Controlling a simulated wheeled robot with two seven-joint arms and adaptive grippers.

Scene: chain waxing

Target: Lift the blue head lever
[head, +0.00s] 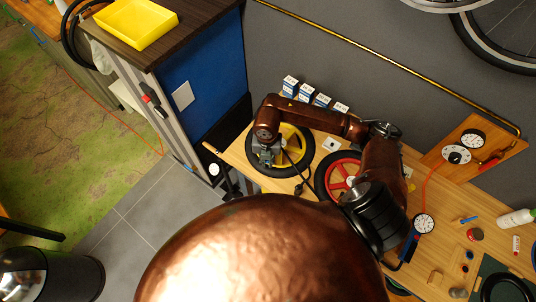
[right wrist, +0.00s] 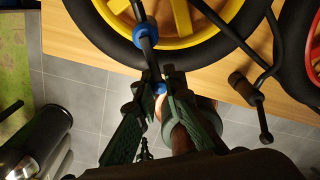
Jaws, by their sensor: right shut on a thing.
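My right gripper (head: 268,155) is over the left part of the yellow-spoked wheel (head: 296,140) in the head view. In the right wrist view its green-padded fingers (right wrist: 160,76) converge at the wheel's near rim. They are shut on a small blue part (right wrist: 160,88), apparently the blue head lever, mostly hidden by the fingers. A thin black stem with a blue collar (right wrist: 146,33) runs from the fingertips up across the tyre. Whether the lever is raised cannot be told. My left gripper is not in view.
A red-spoked wheel (head: 340,178) lies beside the yellow one. Small white-and-blue boxes (head: 306,92) stand behind them. A black hose and handle (right wrist: 242,88) hang near the wheel in the wrist view. A blue cabinet (head: 205,75) stands to the left.

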